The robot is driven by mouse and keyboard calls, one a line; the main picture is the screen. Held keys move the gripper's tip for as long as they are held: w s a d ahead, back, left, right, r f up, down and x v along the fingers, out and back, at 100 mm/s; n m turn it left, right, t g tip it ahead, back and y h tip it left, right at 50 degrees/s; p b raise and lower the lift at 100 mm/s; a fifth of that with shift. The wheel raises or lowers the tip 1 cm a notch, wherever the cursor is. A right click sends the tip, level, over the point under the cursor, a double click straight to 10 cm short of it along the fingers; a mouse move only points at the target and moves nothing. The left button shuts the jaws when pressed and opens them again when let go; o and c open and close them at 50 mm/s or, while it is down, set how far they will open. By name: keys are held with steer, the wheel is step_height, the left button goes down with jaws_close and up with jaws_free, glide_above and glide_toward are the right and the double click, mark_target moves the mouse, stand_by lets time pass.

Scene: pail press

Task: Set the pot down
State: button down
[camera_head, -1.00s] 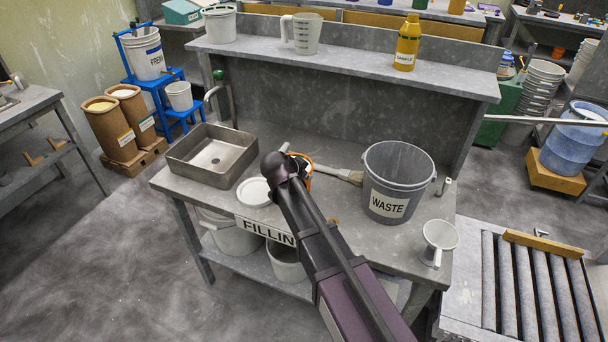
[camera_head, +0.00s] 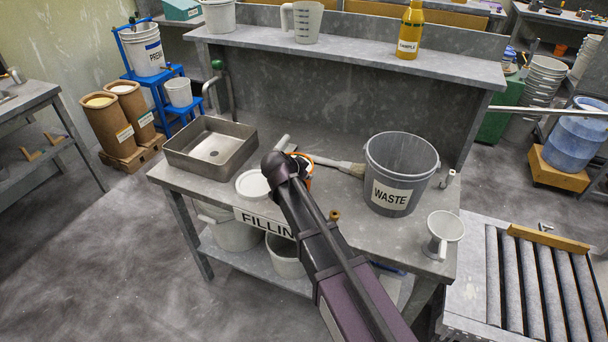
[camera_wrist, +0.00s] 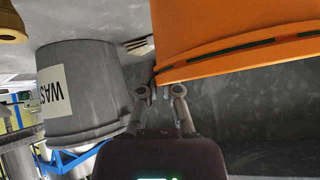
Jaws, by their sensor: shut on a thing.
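The pot, orange with a dark band, shows in part beside the end of my arm in the head view (camera_head: 306,161). In the wrist view the orange pot (camera_wrist: 235,40) fills the upper right, very close. My gripper (camera_wrist: 160,88) is shut on the pot at its edge. In the head view my own arm hides the fingers and much of the pot. The pot is over the grey bench (camera_head: 345,235), between the white round lid (camera_head: 252,184) and the WASTE bucket (camera_head: 395,196). I cannot tell whether its base touches the bench top.
A metal sink tray (camera_head: 212,148) stands at the bench's left. A brush (camera_head: 340,165) lies behind the pot, near the grey WASTE bucket. A raised shelf (camera_head: 350,57) runs along the back.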

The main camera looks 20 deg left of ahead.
steer(key=c, duration=0.8)
jaws_free()
steer(key=shift+r, duration=0.1)
steer(key=p+v, duration=0.8)
steer(key=v, duration=0.4)
